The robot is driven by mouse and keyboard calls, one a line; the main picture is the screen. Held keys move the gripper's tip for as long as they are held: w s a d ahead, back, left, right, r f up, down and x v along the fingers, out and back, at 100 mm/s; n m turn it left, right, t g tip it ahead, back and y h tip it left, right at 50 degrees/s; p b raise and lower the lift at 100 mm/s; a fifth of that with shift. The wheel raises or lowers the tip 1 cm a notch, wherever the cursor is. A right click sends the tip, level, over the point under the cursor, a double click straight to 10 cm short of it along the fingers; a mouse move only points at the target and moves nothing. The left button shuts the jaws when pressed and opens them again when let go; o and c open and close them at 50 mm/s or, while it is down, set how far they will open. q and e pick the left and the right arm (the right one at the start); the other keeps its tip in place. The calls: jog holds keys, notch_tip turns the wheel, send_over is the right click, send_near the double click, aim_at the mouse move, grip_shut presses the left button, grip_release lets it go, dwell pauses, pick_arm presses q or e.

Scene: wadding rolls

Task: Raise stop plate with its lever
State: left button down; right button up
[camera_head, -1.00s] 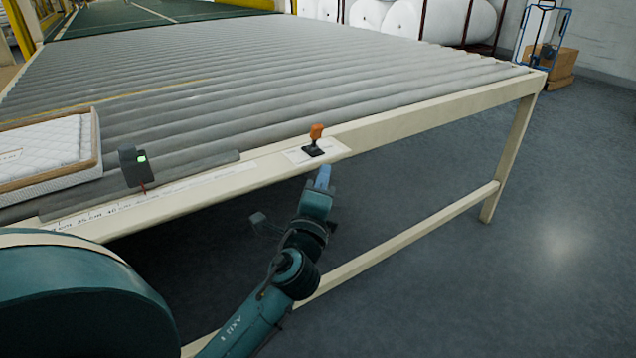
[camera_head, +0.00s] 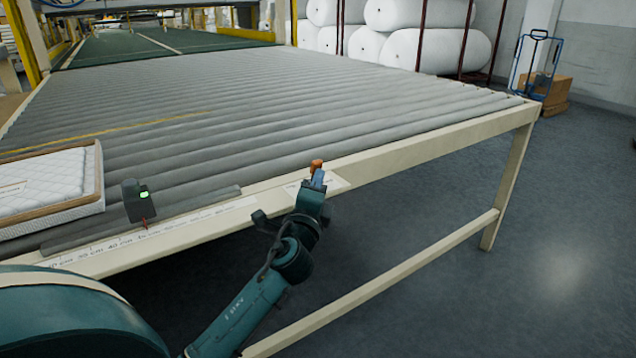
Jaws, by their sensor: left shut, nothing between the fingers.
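The lever's orange knob (camera_head: 316,164) stands on the front rail of the roller table. Its black base, seen earlier, is now hidden behind my left gripper. My left gripper (camera_head: 318,179) is shut and empty, with its blue fingertips right at the knob from the front; I cannot tell whether they touch it. A long dark grey bar (camera_head: 190,206), which looks like the stop plate, lies low along the roller ends, left of the lever. My right gripper is not in view.
A white mattress (camera_head: 45,185) lies on the rollers at left. A dark box with a green light (camera_head: 138,205) stands on the rail beside a printed ruler strip (camera_head: 180,220). The roller bed (camera_head: 300,110) is otherwise clear. White rolls (camera_head: 425,50) are stacked behind.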

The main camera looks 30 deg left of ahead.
aim_at(312, 165)
pick_arm(q)
jog(key=shift+r+p, duration=0.3)
jog(key=shift+p, duration=0.3)
jog(key=p, duration=0.2)
jog(key=n+g+p, duration=0.1)
jog(key=shift+w+a+r+p, duration=0.1)
jog(key=shift+a+r+p, duration=0.15)
jog(key=shift+r+p, duration=0.15)
jog(key=n+p, duration=0.1)
jog(key=p, duration=0.1)
jog(key=r+n+g+p, duration=0.1)
jog(key=p, duration=0.2)
jog(key=shift+w+a+r, duration=0.1)
jog(key=shift+w+a, duration=0.05)
jog(key=shift+a, duration=0.2)
jog(key=shift+a+g+h+p, duration=0.15)
jog(key=shift+g+h+p, duration=0.15)
jog(key=shift+g+p, duration=0.2)
jog(key=shift+w+a+p, duration=0.2)
jog(key=shift+a+p, duration=0.1)
jog(key=shift+p, duration=0.1)
jog(key=shift+w+a, duration=0.15)
jog(key=shift+a, duration=0.3)
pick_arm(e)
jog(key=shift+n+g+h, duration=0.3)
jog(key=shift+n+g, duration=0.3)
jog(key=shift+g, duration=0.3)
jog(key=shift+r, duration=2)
pick_arm(q)
jog(key=shift+p, duration=0.3)
